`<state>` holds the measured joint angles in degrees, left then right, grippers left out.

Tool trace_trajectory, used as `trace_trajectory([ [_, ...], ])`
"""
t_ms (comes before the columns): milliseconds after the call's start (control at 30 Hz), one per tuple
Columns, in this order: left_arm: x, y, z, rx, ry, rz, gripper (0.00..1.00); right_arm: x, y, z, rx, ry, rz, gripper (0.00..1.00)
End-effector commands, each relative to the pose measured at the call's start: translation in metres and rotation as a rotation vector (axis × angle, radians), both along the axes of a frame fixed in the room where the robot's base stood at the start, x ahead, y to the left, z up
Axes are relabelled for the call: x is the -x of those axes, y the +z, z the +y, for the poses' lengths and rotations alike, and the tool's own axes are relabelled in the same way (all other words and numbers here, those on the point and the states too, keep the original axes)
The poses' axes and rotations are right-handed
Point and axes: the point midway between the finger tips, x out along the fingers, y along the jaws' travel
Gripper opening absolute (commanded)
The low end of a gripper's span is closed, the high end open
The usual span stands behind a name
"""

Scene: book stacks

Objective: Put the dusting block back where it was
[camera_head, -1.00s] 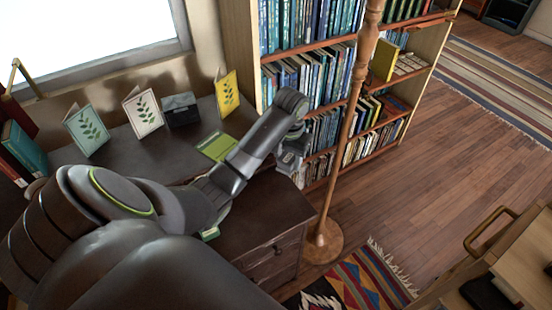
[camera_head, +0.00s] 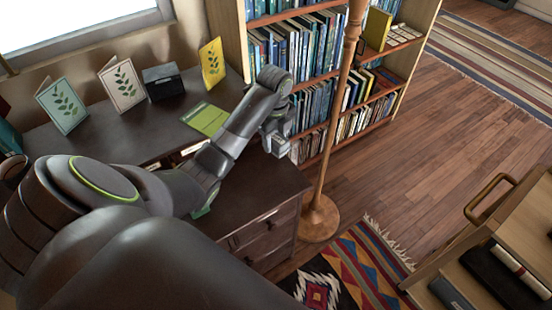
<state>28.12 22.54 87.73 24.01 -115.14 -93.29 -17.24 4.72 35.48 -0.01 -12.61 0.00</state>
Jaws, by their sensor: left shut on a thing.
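My left gripper (camera_head: 278,145) hangs above the right end of the dark wooden desk (camera_head: 260,195), near the bookcase. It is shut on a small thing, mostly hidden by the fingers. I cannot make out whether that is the dusting block. No other thing in view is clearly the dusting block. A dark box (camera_head: 163,82) stands at the back of the desk between leaf-print cards. My right gripper is not in view.
A yellow card (camera_head: 212,62) stands and a green booklet (camera_head: 206,119) lies on the desk. A wooden pole (camera_head: 330,130) rises just right of the gripper, before the bookcase (camera_head: 397,75). A wooden cart (camera_head: 520,215) holding books is at lower right.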

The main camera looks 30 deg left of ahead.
Motion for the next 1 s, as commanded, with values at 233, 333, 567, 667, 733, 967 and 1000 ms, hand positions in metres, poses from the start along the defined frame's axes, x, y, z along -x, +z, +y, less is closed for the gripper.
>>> trace_trajectory([
  [233,-0.001,-0.007,0.001,0.000,-0.203,0.000,0.27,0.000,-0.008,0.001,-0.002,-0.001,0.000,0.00],
  [333,-0.001,-0.011,0.001,0.000,-0.222,0.000,0.27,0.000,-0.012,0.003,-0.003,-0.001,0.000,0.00],
  [567,-0.001,-0.037,0.001,0.000,-0.223,0.000,0.27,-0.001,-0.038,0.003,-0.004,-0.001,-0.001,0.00],
  [667,0.000,-0.055,0.001,0.000,-0.222,0.000,0.27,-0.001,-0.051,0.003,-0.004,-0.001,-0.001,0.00],
  [733,0.000,-0.063,0.001,0.000,-0.221,0.000,0.27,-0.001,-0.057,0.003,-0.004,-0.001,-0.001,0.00],
  [967,0.000,-0.081,0.001,0.001,-0.220,0.002,0.27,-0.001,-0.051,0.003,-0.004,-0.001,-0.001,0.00],
  [1000,0.000,-0.087,0.000,0.001,-0.220,0.003,0.27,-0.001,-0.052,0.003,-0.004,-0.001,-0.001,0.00],
])
